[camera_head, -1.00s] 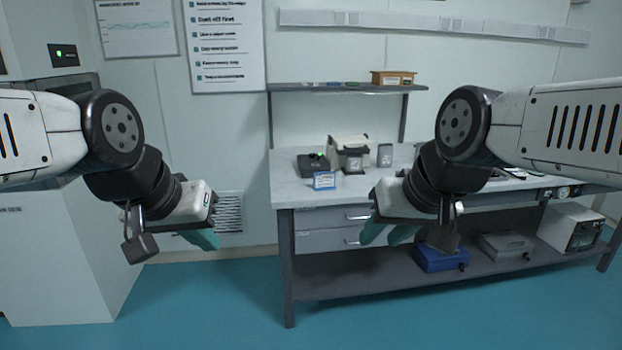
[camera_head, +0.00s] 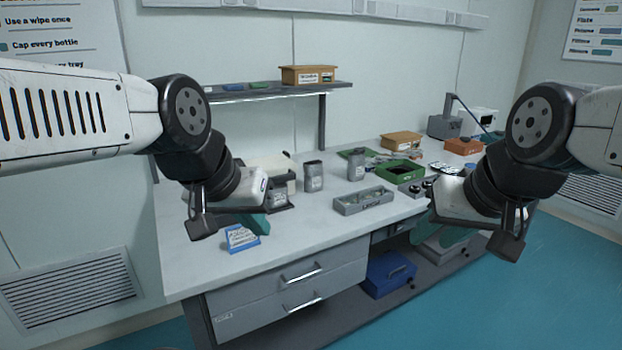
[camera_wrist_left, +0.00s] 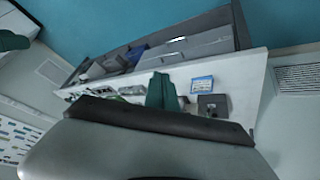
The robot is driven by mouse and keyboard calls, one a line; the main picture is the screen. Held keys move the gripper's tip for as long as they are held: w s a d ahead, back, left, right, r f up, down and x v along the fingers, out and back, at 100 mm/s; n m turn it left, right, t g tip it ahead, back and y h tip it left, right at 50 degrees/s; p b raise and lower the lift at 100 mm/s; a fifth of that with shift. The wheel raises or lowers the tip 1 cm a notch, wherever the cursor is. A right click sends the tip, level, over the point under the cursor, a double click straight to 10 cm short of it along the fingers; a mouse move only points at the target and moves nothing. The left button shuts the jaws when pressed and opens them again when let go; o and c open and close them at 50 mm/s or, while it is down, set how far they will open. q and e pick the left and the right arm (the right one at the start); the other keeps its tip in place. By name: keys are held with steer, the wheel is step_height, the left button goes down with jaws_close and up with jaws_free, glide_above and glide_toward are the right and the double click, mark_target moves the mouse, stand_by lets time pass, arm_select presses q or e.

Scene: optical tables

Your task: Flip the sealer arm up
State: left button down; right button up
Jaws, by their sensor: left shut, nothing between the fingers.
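No sealer arm can be clearly made out. A cream machine (camera_head: 282,162) stands at the left of the bench, partly hidden by my left arm. A grey device with a thin raised bar (camera_head: 446,122) stands at the far right end. I cannot tell which is the sealer. My left gripper (camera_head: 258,223) is shut and empty, in front of the cream machine near the blue-edged card (camera_head: 241,238). Its teal fingers also show in the left wrist view (camera_wrist_left: 162,92). My right gripper (camera_head: 447,234) is by the bench's front edge; its finger gap is unclear.
The bench (camera_head: 340,228) also holds grey containers (camera_head: 313,177), a grey tray (camera_head: 363,202), a green bin (camera_head: 401,171) and a cardboard-coloured box (camera_head: 401,140). A shelf (camera_head: 225,96) rises at the back left. A blue box (camera_head: 390,275) is on the lower shelf.

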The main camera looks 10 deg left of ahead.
arm_select(q)
steer(key=shift+w, duration=0.35)
steer(key=w+a+f+m+g+y, duration=0.1)
steer(key=w+a+f+m+y, duration=0.35)
steer(key=w, duration=0.35)
steer(key=w+a+f+m+g+y, duration=0.1)
steer(key=w+a+f+m+y, duration=0.35)
steer(key=w, duration=0.35)
steer(key=w+a+f+m+g+y, duration=0.1)
steer(key=w+a+f+m+y, duration=0.25)
steer(key=w+f, duration=0.35)
steer(key=w+d+f+m+t, duration=0.2)
steer(key=w+d+m+t, duration=0.2)
steer(key=w+m, duration=0.1)
steer(key=w+d+f+m+t, duration=0.2)
steer(key=w+d+m+t, duration=0.1)
steer(key=w, duration=0.4)
steer(key=w+d+f+m+t, duration=0.3)
steer(key=w+d+m+t, duration=0.1)
steer(key=w+m, duration=0.3)
steer(key=shift+d+f+m+t+y, duration=0.1)
steer(key=shift+d+m+t+y, duration=0.2)
steer(key=shift+d, duration=0.55)
steer(key=shift+a, duration=0.1)
